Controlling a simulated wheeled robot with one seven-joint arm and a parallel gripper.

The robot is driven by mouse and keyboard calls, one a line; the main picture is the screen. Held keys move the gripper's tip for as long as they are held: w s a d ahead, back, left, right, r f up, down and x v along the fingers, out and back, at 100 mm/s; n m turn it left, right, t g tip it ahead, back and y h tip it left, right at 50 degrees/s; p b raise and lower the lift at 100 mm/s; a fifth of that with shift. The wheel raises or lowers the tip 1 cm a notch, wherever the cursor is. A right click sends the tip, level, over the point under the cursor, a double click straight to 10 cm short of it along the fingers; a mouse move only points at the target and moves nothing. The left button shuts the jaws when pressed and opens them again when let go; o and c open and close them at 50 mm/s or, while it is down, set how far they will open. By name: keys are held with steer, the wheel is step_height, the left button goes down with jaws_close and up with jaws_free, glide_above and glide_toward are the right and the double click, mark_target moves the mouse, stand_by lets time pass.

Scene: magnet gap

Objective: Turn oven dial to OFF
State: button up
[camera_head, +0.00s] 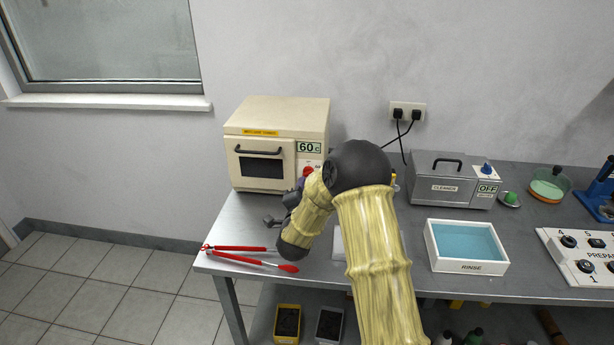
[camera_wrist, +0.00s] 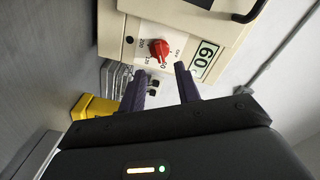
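The cream oven (camera_head: 266,118) stands at the back left of the bench, with a dark-windowed door and a "60 c" display (camera_head: 309,147). Its red dial (camera_head: 308,170) is partly hidden by my arm in the head view. In the wrist view the red dial (camera_wrist: 160,49) shows whole, ringed by printed numbers. A pale mark on it seems to point near 60, at the side toward me. My gripper (camera_wrist: 159,69) is open and empty. Its two purple fingers are apart, short of the dial, one to each side. In the head view the fingers are mostly hidden.
Red tongs (camera_head: 250,257) lie at the bench's front left. A grey cleaner box (camera_head: 452,184) with an OFF sign and a white rinse tray (camera_head: 467,266) stand to the right.

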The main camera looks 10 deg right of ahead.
mark_target(308, 175)
steer(key=x, duration=0.6)
steer(key=shift+p, duration=0.45)
steer(key=shift+c, duration=0.2)
jaws_close()
